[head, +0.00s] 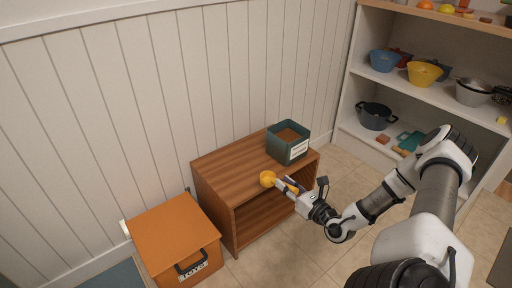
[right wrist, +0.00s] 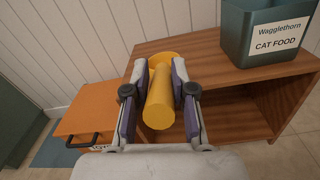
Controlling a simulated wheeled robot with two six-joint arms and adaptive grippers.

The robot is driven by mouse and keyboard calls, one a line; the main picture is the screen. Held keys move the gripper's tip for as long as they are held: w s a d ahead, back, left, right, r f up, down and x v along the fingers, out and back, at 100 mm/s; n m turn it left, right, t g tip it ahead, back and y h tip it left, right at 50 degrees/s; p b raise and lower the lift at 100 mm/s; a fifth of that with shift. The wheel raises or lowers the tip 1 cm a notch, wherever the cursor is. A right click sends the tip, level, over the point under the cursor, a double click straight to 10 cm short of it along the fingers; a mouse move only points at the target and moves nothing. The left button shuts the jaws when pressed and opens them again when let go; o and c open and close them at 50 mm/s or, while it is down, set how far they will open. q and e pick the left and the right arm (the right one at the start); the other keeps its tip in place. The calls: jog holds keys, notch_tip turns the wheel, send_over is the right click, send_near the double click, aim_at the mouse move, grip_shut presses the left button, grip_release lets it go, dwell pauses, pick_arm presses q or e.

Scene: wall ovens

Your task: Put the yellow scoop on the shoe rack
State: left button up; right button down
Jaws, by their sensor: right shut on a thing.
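The yellow scoop (head: 267,179) is in my right gripper (head: 281,184). In the right wrist view the scoop (right wrist: 159,102) has its round handle between the two fingers, its end facing the camera and its wider part beyond the fingertips. The shoe rack (head: 222,172) is a low brown wooden unit with an open front, against the panelled wall. The scoop appears at the front edge of the rack top (right wrist: 208,62); I cannot tell whether it touches it. My left gripper is not in view.
A dark green cat food bin (head: 288,146) stands on the rack's right end. The left part of the rack top is bare. An orange box (head: 172,236) with a black handle stands left of the rack. White shelves (head: 400,82) with bowls and pots are at right.

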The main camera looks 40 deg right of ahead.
jog(key=shift+s+d+f, duration=0.15)
jog(key=shift+d+f, duration=0.15)
jog(key=shift+f, duration=0.45)
jog(key=shift+w+f+b, duration=0.1)
jog(key=shift+w+b, duration=0.25)
jog(key=shift+b, duration=0.2)
jog(key=w+b, duration=0.3)
jog(key=w, duration=0.2)
jog(key=w+f+b, duration=0.1)
jog(key=w+b, duration=0.2)
jog(key=w, duration=0.2)
jog(key=w+b, duration=0.3)
jog(key=w, duration=0.2)
jog(key=shift+a+f, duration=0.25)
jog(key=shift+a, duration=0.1)
notch_tip(320, 180, down, 3)
jog(key=b, duration=0.3)
jog(key=shift+f+h, duration=0.2)
jog(key=shift+h, duration=0.2)
jog(key=shift+r, duration=0.3)
jog(key=shift+f, duration=0.2)
jog(key=c, duration=1)
grip_release()
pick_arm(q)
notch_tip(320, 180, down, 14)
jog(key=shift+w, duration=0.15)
pick_arm(e)
jog(key=shift+o, duration=0.2)
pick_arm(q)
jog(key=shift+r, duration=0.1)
